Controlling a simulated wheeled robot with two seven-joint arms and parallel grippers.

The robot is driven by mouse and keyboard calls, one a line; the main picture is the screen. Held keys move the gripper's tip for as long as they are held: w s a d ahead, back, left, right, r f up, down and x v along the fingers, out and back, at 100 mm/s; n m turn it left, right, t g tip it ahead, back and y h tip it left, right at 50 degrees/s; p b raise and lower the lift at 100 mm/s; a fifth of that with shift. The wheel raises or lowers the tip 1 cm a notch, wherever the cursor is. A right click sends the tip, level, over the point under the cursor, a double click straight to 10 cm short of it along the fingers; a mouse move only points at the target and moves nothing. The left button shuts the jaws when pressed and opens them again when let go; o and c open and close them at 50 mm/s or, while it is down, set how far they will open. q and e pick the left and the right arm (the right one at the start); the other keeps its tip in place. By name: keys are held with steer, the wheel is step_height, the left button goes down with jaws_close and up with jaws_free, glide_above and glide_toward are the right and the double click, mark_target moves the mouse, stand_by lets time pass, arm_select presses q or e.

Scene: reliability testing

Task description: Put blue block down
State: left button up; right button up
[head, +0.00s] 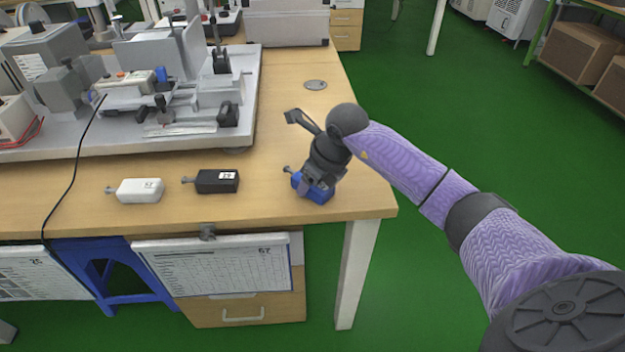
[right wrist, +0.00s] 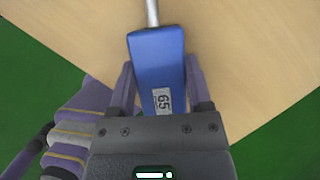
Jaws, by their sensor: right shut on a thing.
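The blue block (head: 314,192) is at the right front corner of the wooden table (head: 290,130), with a metal pin pointing left. In the right wrist view the blue block (right wrist: 158,65) carries a label reading 65 and sits between the fingers. My right gripper (head: 316,185) is shut on it, coming from above. In the right wrist view my right gripper (right wrist: 160,88) has a finger on each side of the block. The block is at or just above the tabletop; I cannot tell if it touches. My left gripper is not in view.
A black block (head: 217,181) and a white block (head: 140,190) lie to the left in a row, pins pointing left. A grey test machine on a light base plate (head: 250,100) fills the table's back left. The tabletop between the black and blue blocks is clear.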

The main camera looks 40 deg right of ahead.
steer(key=o, duration=1.2)
steer(key=shift+f, duration=0.1)
steer(key=shift+c, duration=0.2)
steer(key=shift+o, duration=0.8)
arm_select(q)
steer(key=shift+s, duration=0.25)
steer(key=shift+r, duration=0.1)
